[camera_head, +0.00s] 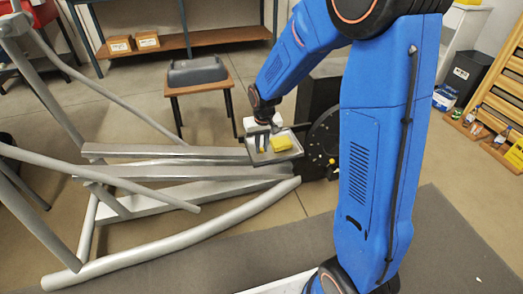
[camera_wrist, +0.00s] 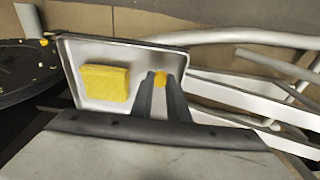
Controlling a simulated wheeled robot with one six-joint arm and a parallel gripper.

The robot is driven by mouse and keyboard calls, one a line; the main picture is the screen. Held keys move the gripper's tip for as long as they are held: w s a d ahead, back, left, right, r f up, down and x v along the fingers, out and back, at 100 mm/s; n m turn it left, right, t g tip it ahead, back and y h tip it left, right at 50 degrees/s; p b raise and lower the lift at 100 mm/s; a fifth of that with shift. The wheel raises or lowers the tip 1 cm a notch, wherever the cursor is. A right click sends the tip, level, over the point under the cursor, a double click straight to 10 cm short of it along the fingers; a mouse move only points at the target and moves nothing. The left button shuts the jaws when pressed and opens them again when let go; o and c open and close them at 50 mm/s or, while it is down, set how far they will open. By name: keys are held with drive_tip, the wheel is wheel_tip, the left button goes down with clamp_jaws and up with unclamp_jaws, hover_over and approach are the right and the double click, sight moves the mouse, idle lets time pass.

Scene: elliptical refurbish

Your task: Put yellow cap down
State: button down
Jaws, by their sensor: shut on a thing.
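The yellow cap (camera_wrist: 160,78) is a small round yellow piece, seen in the wrist view between the two dark fingertips. My gripper (camera_wrist: 160,80) is shut on it, over a light metal tray (camera_wrist: 105,48). In the head view my gripper (camera_head: 274,126) is small and reaches down to the tray (camera_head: 260,158); the cap is too small to make out there. I cannot tell whether the cap touches the tray floor.
A yellow block (camera_wrist: 104,83), like a sponge, lies in the tray beside my fingers. A dark round disc (camera_head: 328,138) stands right of the tray. The grey tubular frame (camera_head: 165,172) extends left. A small table (camera_head: 203,87) stands behind.

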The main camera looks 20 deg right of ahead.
drive_tip(key=shift+f, duration=1)
drive_tip(key=shift+f, duration=0.15)
drive_tip(key=c, duration=1.7)
unclamp_jaws()
